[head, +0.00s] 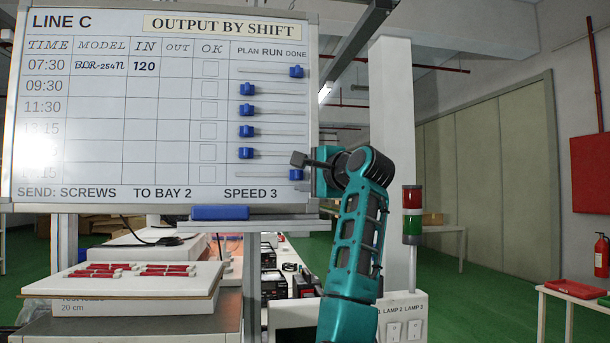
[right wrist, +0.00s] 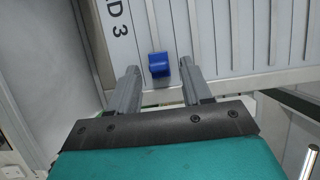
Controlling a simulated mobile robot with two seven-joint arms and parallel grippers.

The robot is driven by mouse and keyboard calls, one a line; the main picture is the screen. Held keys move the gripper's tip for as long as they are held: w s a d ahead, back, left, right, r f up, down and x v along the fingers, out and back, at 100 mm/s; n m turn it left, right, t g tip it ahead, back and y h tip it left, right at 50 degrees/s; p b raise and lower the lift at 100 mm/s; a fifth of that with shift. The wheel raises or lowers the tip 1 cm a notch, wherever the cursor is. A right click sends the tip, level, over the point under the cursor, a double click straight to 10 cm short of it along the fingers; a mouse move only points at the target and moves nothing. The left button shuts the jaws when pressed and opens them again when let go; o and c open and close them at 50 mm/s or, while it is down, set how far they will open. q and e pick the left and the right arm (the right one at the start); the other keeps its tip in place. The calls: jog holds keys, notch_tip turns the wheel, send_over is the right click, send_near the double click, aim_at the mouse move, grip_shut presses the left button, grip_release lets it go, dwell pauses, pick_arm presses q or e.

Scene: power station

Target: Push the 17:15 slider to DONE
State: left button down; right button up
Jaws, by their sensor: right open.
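The 17:15 slider (head: 296,174) is the blue knob on the lowest track of the white board (head: 108,110). It stands at the right end of its track, under the DONE heading. In the right wrist view the blue slider (right wrist: 158,64) appears between the fingertips, near the printed "3". My right gripper (head: 300,160) is at the board's lower right edge, close to this knob. Its two fingers (right wrist: 160,76) are apart, with nothing gripped; I cannot tell whether a finger touches the knob. My left gripper is out of view.
The 07:30 slider (head: 296,71) is also at the right. Sliders in the rows between sit at the left of their tracks. A blue eraser (head: 220,212) lies on the ledge below the board. A stack light (head: 412,215) stands right of my arm.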

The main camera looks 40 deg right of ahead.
jog(key=s+a+b, duration=0.2)
jog(key=s, duration=1)
jog(key=shift+s, duration=0.35)
